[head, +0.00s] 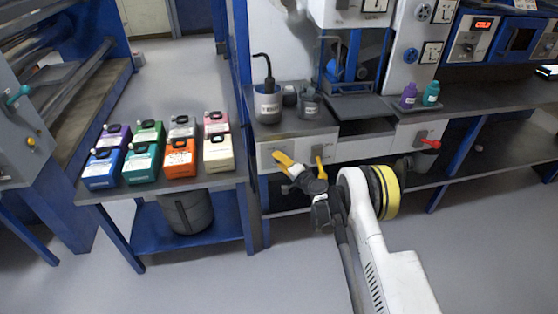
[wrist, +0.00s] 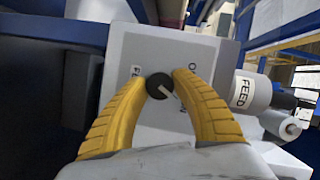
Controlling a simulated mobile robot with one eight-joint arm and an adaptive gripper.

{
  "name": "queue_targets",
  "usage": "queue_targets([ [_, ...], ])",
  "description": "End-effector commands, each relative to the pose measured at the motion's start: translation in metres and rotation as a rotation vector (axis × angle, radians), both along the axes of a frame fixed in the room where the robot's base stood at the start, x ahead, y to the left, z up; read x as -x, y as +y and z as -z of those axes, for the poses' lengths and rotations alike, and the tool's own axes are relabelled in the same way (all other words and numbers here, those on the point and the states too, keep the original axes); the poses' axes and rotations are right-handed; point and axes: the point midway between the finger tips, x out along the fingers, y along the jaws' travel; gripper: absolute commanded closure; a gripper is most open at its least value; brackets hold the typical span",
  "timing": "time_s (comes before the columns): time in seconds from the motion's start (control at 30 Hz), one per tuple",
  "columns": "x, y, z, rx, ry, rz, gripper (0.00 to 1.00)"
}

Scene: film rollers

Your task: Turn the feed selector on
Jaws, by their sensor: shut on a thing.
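The feed selector is a small round black knob (wrist: 158,86) with a light pointer, on a pale panel (wrist: 135,55) in the wrist view. The pointer slants toward the lower right. Lettering shows on both sides of the knob, partly hidden by my fingers. My gripper (wrist: 160,84) has its two yellow fingers on either side of the knob, shut on it. In the head view my gripper (head: 301,163) is at the front of the panel (head: 278,150) under the bench top, and the knob is hidden there.
A grey container marked FEED (wrist: 243,92) is right of the panel in the wrist view. Several coloured boxes (head: 181,158) stand on the left table. Open floor lies in front.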

Motion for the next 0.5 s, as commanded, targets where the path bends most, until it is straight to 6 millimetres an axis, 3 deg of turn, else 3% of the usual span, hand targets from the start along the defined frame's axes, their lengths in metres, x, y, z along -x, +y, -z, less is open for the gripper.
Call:
queue_targets([
  [0.3, -0.0001, 0.0006, -0.0003, -0.002, 0.000, 0.000, 0.98],
  [0.33, -0.0001, 0.0006, -0.0003, -0.002, 0.000, 0.000, 0.62],
  [0.37, -0.0001, 0.0007, -0.0004, -0.002, 0.000, 0.000, 0.53],
  [0.4, -0.0001, 0.0006, -0.0003, -0.002, 0.000, 0.000, 0.45],
  [0.5, 0.0000, 0.0005, -0.0002, -0.001, 0.000, 0.000, 0.45],
])
